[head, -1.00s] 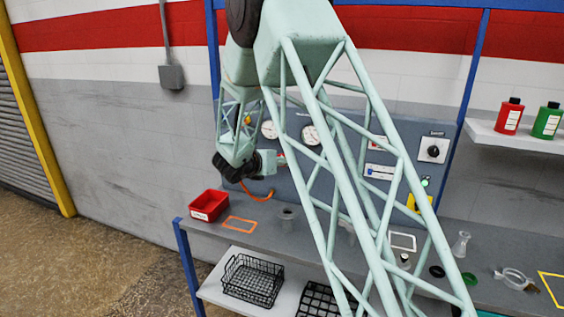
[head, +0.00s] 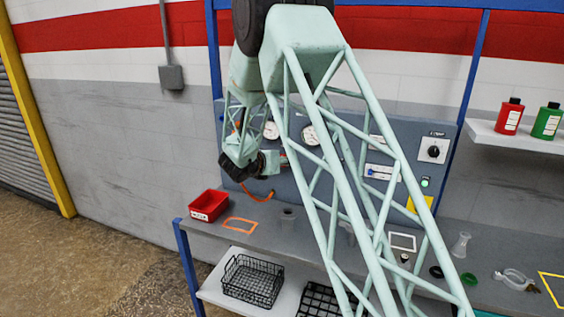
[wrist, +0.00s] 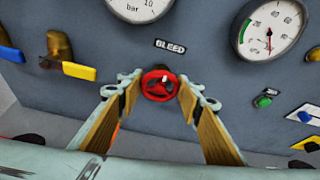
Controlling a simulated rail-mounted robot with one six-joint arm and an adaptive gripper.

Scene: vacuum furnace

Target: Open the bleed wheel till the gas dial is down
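The red bleed wheel (wrist: 160,84) sits on the grey panel below the BLEED label (wrist: 170,47) in the wrist view. My gripper (wrist: 160,92) is open, with one tan-padded finger on each side of the wheel. A gap shows between each fingertip and the rim. In the head view my gripper (head: 268,163) is at the panel, and the wheel is mostly hidden there. A dial marked bar (wrist: 140,5) is cut off at the top. A second dial (wrist: 270,30) with a green arc has its needle pointing down. I cannot tell which is the gas dial.
Yellow (wrist: 79,71) and blue (wrist: 12,54) handles stick out left of the wheel. A green button (wrist: 263,101) and a white switch plate (wrist: 305,113) are to its right. Below the panel, a red bin (head: 209,205) stands on the bench (head: 330,232).

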